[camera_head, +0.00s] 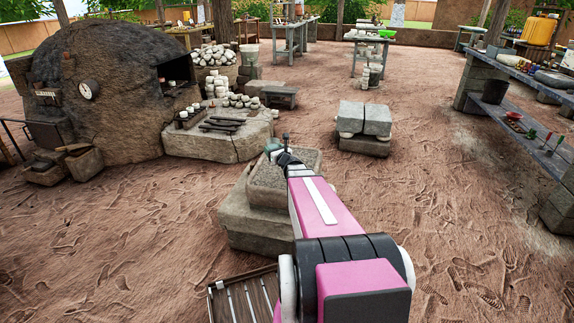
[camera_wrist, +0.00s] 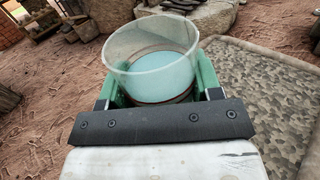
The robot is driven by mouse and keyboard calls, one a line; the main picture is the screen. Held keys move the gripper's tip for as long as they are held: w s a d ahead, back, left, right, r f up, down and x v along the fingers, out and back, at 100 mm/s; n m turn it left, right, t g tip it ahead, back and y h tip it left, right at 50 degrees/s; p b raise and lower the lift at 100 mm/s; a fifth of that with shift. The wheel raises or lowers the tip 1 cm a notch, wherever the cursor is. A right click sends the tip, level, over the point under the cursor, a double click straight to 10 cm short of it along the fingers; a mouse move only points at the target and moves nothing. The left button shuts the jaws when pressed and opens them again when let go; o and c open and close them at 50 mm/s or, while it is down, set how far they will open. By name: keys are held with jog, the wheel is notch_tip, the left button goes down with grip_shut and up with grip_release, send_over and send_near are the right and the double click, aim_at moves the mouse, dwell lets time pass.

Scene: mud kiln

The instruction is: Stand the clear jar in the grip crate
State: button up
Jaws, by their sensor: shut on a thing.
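A clear, round, open-topped jar (camera_wrist: 150,46) with a pale blue-green inside stands between the green fingers of my gripper (camera_wrist: 157,84) in the wrist view. The fingers are shut on its sides, and a dark reddish ring shows low on it. In the head view my gripper (camera_head: 279,151) is small, over the stacked stone blocks. The jar there is mostly hidden or too small to make out clearly. A slatted wooden crate (camera_head: 232,300) lies on the ground at the bottom edge, partly hidden by my arm. I cannot tell whether it is the grip crate.
Stacked stone blocks (camera_head: 248,222) stand under my arm. A second stone stack (camera_head: 364,128) is beyond, to the right. The mud kiln (camera_head: 120,80) and its stone ledge (camera_head: 215,145) are at the left. A long bench (camera_head: 530,105) runs along the right. Sandy ground between them is open.

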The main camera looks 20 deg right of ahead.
jog(key=w+d+f, duration=0.2)
jog(key=d, duration=0.1)
jog(key=w+d+f, duration=0.2)
jog(key=d, duration=0.1)
jog(key=w+d+f, duration=0.1)
jog(key=d+f, duration=0.1)
jog(key=shift+w+d+f, duration=0.2)
jog(key=shift+w+d, duration=0.2)
jog(key=shift+f, duration=1.95)
jog(key=shift+f, duration=0.15)
jog(key=o, duration=0.9)
